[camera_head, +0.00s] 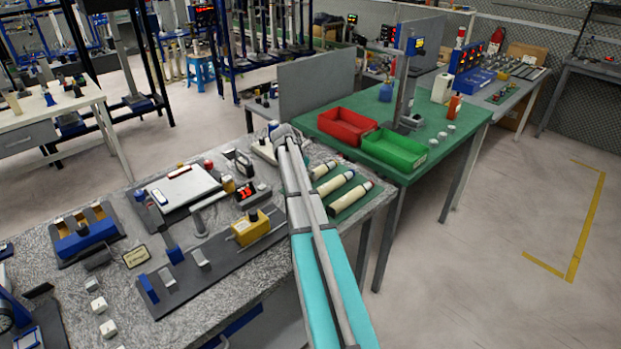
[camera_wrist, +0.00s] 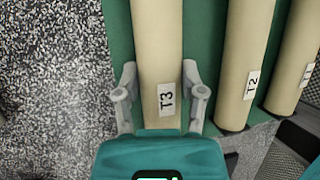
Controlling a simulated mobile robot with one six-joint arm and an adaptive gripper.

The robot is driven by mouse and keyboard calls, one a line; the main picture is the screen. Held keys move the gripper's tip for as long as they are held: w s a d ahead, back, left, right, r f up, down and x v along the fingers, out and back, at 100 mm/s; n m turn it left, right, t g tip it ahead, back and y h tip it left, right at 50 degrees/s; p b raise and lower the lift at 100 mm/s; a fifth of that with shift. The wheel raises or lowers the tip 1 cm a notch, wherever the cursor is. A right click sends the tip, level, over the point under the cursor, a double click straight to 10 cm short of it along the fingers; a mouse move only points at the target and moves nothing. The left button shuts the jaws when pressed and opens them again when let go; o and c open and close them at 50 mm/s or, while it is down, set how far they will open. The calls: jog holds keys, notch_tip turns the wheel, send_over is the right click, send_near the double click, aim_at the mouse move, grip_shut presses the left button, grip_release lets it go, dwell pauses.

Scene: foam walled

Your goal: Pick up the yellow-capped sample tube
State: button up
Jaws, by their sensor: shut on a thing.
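In the wrist view, my gripper (camera_wrist: 160,70) has one finger on each side of a cream tube labelled T3 (camera_wrist: 158,35) and is shut on it. The tube lies along the green mat (camera_wrist: 118,30), near its left edge. Its cap is outside this view, so I cannot see the cap colour here. In the head view, several cream tubes (camera_head: 335,184) lie on the green mat at the right end of the grey bench. My arm passes in front of them and hides the gripper. The cap colours are too small to tell surely.
In the wrist view, tube T2 (camera_wrist: 244,60) lies close to the right, with another tube (camera_wrist: 297,65) beyond it. In the head view, a yellow device (camera_head: 251,228) stands left of my arm. A green table with red (camera_head: 347,127) and green bins (camera_head: 394,150) stands behind.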

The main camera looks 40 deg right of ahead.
grip_shut()
jog(key=shift+r, duration=0.1)
notch_tip(320, 180, up, 3)
jog(key=p, duration=0.3)
jog(key=shift+f, duration=0.2)
jog(key=s+a+r+p, duration=0.2)
jog(key=s+r+p, duration=0.3)
jog(key=s, duration=0.1)
jog(key=s+a+r+p, duration=0.3)
jog(key=s+r+p, duration=0.2)
jog(key=s, duration=0.1)
jog(key=shift+s+a, duration=0.3)
jog(key=shift+s, duration=0.1)
jog(key=shift+r, duration=0.1)
dwell(0.5)
